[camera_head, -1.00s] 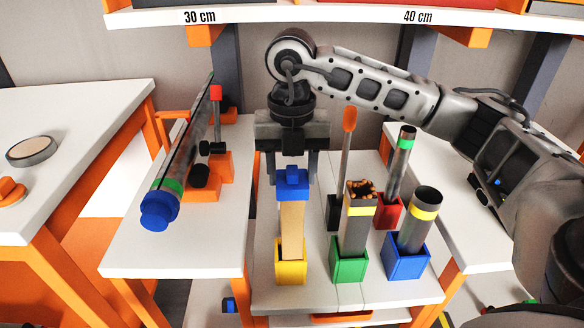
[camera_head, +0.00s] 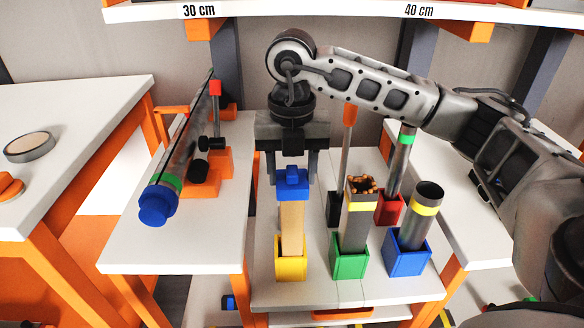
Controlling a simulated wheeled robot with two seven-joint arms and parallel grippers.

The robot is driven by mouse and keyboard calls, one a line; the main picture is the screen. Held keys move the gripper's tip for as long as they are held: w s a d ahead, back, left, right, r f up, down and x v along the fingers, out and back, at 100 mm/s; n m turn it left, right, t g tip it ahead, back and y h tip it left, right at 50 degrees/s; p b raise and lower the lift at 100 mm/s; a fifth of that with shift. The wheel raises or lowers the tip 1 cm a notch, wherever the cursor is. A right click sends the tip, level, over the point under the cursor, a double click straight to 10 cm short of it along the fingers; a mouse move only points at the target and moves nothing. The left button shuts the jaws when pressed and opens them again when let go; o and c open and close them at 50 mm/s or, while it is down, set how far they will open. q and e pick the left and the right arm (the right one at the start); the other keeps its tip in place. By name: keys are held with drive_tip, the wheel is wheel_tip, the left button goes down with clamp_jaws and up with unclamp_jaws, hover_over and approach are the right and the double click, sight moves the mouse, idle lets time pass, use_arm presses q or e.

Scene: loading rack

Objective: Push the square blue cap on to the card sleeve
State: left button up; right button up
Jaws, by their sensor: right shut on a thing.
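The square blue cap (camera_head: 292,184) is at the top of the card sleeve (camera_head: 291,228). The tan card sleeve stands upright in a yellow square holder (camera_head: 291,262) on the white table. My right gripper (camera_head: 292,172) points down from above and is shut on the cap's upper part. The cap sits over the sleeve's top end and appears to touch it; how far down it is seated I cannot tell. My left gripper is not in view.
Right of the sleeve stand a green holder (camera_head: 349,264) with a filled tube, a blue holder (camera_head: 407,256) with a grey tube, and a red holder (camera_head: 389,209). A long tube with a round blue cap (camera_head: 156,207) lies on the left table.

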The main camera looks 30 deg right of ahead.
sight(292, 168)
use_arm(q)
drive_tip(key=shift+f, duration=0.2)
use_arm(e)
drive_tip(key=shift+f, duration=0.2)
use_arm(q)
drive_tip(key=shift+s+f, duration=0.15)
use_arm(e)
drive_tip(key=shift+s+f, duration=0.1)
drive_tip(key=shift+f, duration=0.1)
idle(0.7)
drive_tip(key=o, duration=1)
drive_tip(key=shift+r, duration=0.1)
drive_tip(key=shift+r, duration=0.55)
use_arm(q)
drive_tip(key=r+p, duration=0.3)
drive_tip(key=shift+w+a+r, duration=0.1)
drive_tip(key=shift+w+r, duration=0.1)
use_arm(e)
wheel_tip(292, 168, up, 15)
